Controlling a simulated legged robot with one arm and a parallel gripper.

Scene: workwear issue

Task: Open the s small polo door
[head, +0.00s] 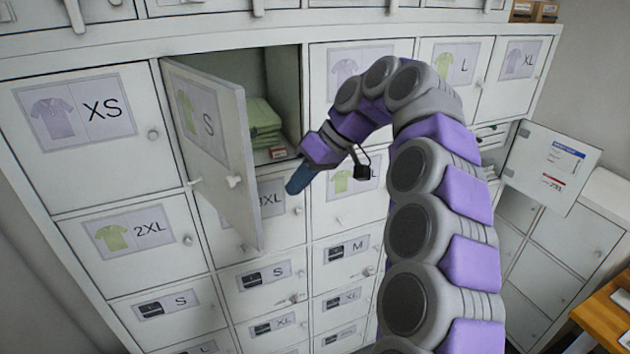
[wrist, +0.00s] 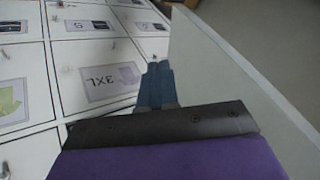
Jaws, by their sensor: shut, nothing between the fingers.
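The S polo door (head: 208,135) with a green shirt label stands swung out on its left side in the head view. Its compartment (head: 285,90) is open, with folded green polos (head: 262,118) inside. My gripper (head: 292,188) is shut and empty, just right of the door's free edge and below the open compartment, in front of the 3XL door. In the wrist view my gripper (wrist: 160,75) points at the locker fronts, and the pale panel (wrist: 235,85) of the open door stands close to its right. I cannot tell whether they touch.
The XS door (head: 78,112), 2XL door (head: 130,238) and 3XL door (head: 270,205) are shut. Another door (head: 550,165) stands open at the right. A wooden table (head: 605,315) is at the lower right.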

